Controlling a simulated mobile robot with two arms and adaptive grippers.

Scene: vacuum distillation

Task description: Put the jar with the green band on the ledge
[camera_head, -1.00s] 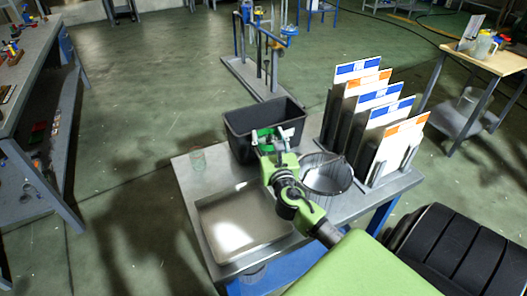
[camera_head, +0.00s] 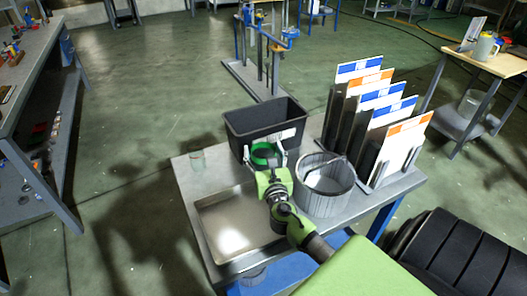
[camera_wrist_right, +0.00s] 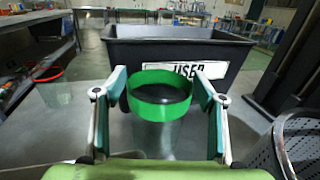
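The jar with the green band (camera_wrist_right: 160,97) is clear glass and stands upright just in front of the black bin. In the head view its green band (camera_head: 262,154) shows between the fingers of my right gripper (camera_head: 265,158). In the right wrist view the fingers of this gripper (camera_wrist_right: 161,82) are spread, one on each side of the jar. They are close to the band, and I see no clear grip on it. The jar's foot is hidden low in the wrist view. My left gripper is out of view. I cannot make out which surface is the ledge.
The black bin (camera_head: 265,122) with a white label stands behind the jar. A grey perforated basket (camera_head: 325,195) is close on the right, with upright panels (camera_head: 385,125) beyond. A shallow metal tray (camera_head: 232,232) lies in front.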

